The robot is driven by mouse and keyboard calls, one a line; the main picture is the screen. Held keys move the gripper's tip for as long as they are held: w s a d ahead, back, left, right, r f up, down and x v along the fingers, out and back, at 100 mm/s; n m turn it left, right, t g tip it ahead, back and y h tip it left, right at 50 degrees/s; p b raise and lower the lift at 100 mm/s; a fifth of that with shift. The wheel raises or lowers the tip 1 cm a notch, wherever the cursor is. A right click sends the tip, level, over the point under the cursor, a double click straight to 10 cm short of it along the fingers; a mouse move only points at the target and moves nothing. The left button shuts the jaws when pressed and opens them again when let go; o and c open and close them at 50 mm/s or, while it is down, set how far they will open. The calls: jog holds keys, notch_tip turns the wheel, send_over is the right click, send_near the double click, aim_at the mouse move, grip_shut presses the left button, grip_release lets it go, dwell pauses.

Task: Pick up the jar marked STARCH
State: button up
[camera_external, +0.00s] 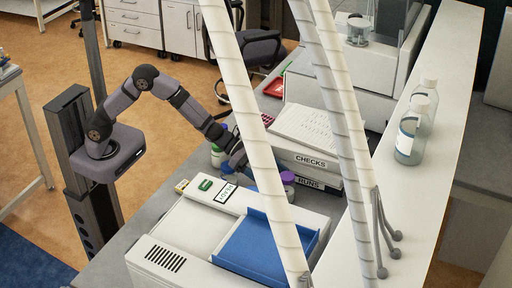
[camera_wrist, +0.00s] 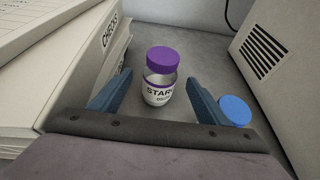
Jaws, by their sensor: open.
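The STARCH jar (camera_wrist: 159,86) stands upright on the grey bench in the wrist view. It has a purple lid and a white label with a purple band, partly reading "STAR". My gripper (camera_wrist: 156,92) is open, with a blue finger on each side of the jar and gaps between fingers and jar. In the external view my gripper (camera_external: 238,158) is partly hidden behind a white pipe. The purple lid of the jar (camera_external: 288,178) shows just right of that pipe, and most of its body is hidden.
A blue-lidded jar (camera_wrist: 236,110) stands just outside the right finger. Boxes marked CHECKS (camera_external: 310,161) and RUNS (camera_external: 308,182) are stacked beside the jar. A vented white machine (camera_external: 165,258) with a blue tray is in front. A green-lidded jar (camera_external: 217,156) stands left of my gripper.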

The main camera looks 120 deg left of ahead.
aim_at(286, 184)
jog(key=shift+p+x, duration=0.8)
jog(key=shift+x, duration=1.8)
jog(key=shift+f, duration=0.1)
jog(key=shift+c, duration=0.4)
jog(key=c, duration=1.4)
notch_tip(286, 184, up, 10)
jog(key=shift+r+b, duration=0.1)
jog(key=shift+b, duration=0.25)
